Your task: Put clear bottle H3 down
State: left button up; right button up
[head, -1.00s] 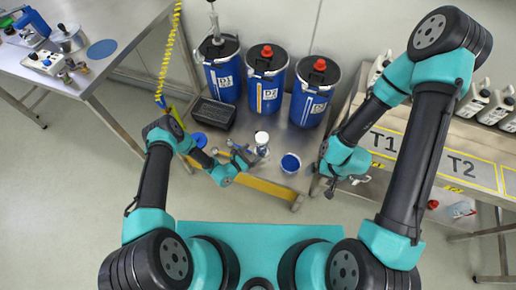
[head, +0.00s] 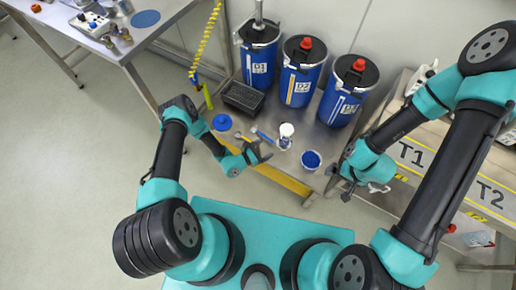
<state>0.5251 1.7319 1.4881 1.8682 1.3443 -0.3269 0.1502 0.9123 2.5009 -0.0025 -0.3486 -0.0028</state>
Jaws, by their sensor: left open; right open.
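A clear bottle with a white cap (head: 285,142), which I take to be H3, appears to stand upright on the metal bench (head: 290,172) near its front edge. Its label cannot be read. My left gripper (head: 264,151) is open just left of the bottle, with a small gap seeming to show between them. My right gripper (head: 364,190) is open and empty, off the bench's right end and near the T1 shelf.
Blue drums, D1 (head: 259,58) among them, stand behind. A black crate (head: 243,98), a blue lid (head: 222,122) and small hand tools (head: 262,134) lie left of the bottle. A tub with blue contents (head: 311,160) is close on its right.

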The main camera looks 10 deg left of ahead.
pick_arm(q)
jog(key=s+a+r+m+g+y, duration=0.15)
jog(key=s+r+m+g, duration=0.25)
jog(key=s+m+g, duration=0.4)
jog(key=s+a+r+m+g+y, duration=0.1)
jog(key=s+a+r+m+g, duration=0.2)
jog(key=s+r+m+g, duration=0.45)
jog(key=a+r+m+t+y, duration=0.3)
jog(key=a+r+m+y, duration=0.3)
jog(key=a+r+m, duration=0.2)
jog(key=shift+w+a+r+m+t+y, duration=0.35)
jog(key=shift+w+a+m, duration=0.15)
jog(key=shift+m, duration=0.25)
jog(key=shift+a, duration=0.1)
